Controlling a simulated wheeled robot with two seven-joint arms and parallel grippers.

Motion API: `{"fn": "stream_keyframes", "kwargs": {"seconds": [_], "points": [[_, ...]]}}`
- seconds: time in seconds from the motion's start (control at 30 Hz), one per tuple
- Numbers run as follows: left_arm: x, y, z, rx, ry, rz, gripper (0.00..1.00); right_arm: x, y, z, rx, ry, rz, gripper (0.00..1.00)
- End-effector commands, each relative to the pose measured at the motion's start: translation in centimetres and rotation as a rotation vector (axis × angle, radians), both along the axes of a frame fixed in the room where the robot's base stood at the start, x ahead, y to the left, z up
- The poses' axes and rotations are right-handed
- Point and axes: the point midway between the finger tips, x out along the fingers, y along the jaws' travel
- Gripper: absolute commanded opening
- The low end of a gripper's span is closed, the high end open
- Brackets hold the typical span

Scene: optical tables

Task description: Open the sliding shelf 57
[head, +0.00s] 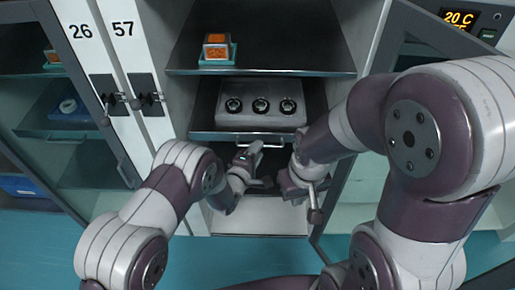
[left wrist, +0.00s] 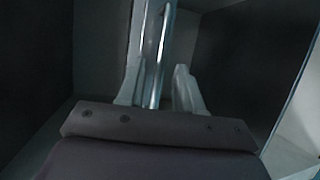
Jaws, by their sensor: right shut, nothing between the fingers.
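The panel marked 57 (head: 123,29) borders an open cabinet on its right. Inside, a sliding shelf (head: 205,136) with a pale front edge carries a grey box with three round black knobs (head: 261,105). My left gripper (head: 250,158) is just below and in front of the shelf's front edge. In the left wrist view, a shiny bar handle (left wrist: 158,60) lies between my left gripper's fingers (left wrist: 160,88). The left finger is close to the bar; a gap shows before the right finger. My right gripper (head: 314,204) is shut and empty, right of the left one.
An upper shelf (head: 280,52) holds an orange block on a teal base (head: 216,48). A pale lower surface (head: 260,218) lies below the grippers. Cabinet 26 (head: 82,31) stands on the left. A display reading 20 C (head: 459,18) is at top right.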

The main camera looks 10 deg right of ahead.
Motion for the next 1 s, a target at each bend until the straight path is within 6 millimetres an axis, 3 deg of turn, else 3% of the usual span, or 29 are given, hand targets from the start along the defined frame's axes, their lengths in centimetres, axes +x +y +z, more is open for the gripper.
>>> {"fn": "stream_keyframes", "kwargs": {"seconds": [0.13,0.43,0.53,0.57,1.0], "points": [[1.3,-1.0,-0.3,0.000,-0.001,0.000,0.35,0.0,0.0,-0.1,0.000,0.000,0.000,0.00],[1.6,-1.3,-0.3,0.001,-0.001,0.001,0.35,0.0,0.0,-0.1,0.000,0.000,0.000,0.00],[1.6,-1.2,-0.3,0.001,-0.001,0.001,0.03,0.0,0.0,-0.1,0.000,0.000,0.000,0.00],[1.6,-1.2,-0.3,0.001,-0.001,0.001,0.00,0.0,0.0,-0.1,0.000,0.000,0.000,0.00],[1.6,-1.2,-0.4,0.002,0.000,0.001,0.00,0.0,0.0,-0.1,0.000,0.000,0.000,0.00]]}}
